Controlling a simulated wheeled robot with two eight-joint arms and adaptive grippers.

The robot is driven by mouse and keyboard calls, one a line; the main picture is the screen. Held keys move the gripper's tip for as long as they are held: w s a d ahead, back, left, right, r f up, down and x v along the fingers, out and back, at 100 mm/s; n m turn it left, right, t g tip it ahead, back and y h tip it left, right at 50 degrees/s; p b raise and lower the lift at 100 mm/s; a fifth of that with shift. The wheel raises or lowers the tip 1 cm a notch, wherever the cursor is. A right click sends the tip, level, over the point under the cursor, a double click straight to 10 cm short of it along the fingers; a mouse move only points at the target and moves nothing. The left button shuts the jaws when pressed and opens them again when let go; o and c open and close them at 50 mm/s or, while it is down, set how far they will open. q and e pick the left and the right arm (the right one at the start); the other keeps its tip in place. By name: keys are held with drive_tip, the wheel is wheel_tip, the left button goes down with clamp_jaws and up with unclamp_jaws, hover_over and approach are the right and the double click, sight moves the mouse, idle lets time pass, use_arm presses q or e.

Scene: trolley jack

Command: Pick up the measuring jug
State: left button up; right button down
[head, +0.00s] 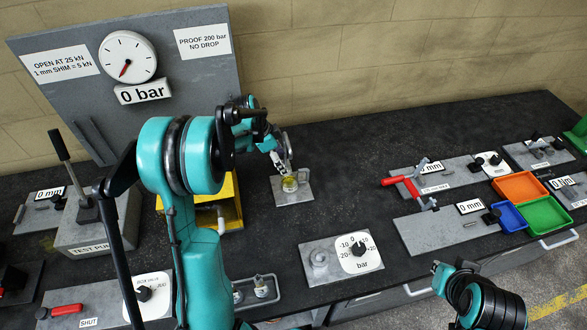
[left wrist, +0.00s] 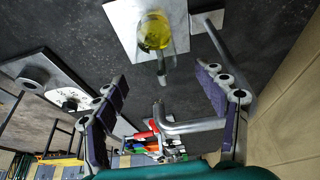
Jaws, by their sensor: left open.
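The measuring jug (head: 290,184) is a small clear vessel with yellow liquid in it. It stands on a light grey plate (head: 306,193) on the dark bench. In the left wrist view the jug (left wrist: 155,32) is at the top centre, its handle pointing down the picture toward the gap between my fingers. My left gripper (head: 281,155) is just behind and above the jug in the head view. Its fingers (left wrist: 163,82) are spread apart with nothing between them. My right arm (head: 485,300) shows at the lower right, and its fingers cannot be made out.
A pressure dial plate (head: 345,258) lies in front and right. Orange (head: 520,187), blue and green bins sit at the right. Bench around the jug's plate is clear on its right.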

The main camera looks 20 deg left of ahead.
sight(295, 178)
use_arm(q)
drive_tip(key=b+x, duration=0.1)
drive_tip(key=x, duration=0.5)
drive_tip(key=shift+d+f, duration=0.25)
drive_tip(key=shift+f, duration=0.1)
drive_tip(key=shift+d+f, duration=0.1)
drive_tip(key=shift+s, duration=0.1)
drive_tip(key=shift+c, duration=0.4)
drive_tip(key=c, duration=1.3)
